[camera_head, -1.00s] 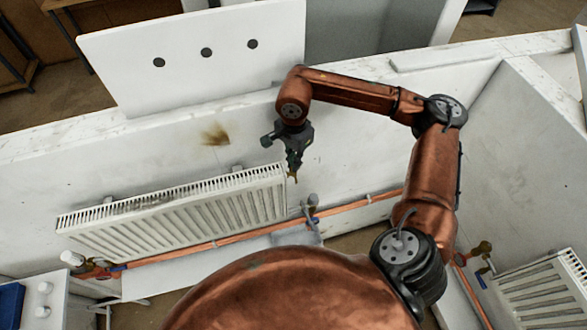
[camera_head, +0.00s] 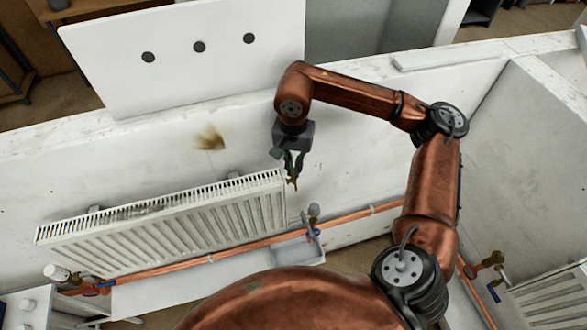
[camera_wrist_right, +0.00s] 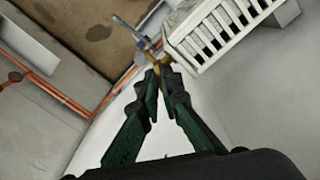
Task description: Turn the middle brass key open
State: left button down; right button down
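My right gripper (camera_head: 292,180) reaches down beside the upper right end of the middle radiator (camera_head: 165,225). In the right wrist view the dark green fingers of the gripper (camera_wrist_right: 160,70) come together on a small brass key (camera_wrist_right: 157,56). The key also shows as a brass bit (camera_head: 293,185) at the fingertips in the head view. The fingers hide part of it, so its exact angle is hard to tell. In the wrist view the radiator (camera_wrist_right: 225,28) lies just right of the fingertips. My left gripper is not in view.
A valve with a blue part (camera_head: 313,226) stands on the copper pipe (camera_head: 355,215) below and right of the gripper. A grey tray (camera_head: 298,252) lies under it. Another valve (camera_head: 490,260) and radiator are at the right. A white board (camera_head: 190,80) with three dark holes stands behind.

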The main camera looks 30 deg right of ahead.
jog(key=shift+r, duration=0.1)
jog(key=c, duration=2.2)
grip_release()
jog(key=shift+o, duration=0.2)
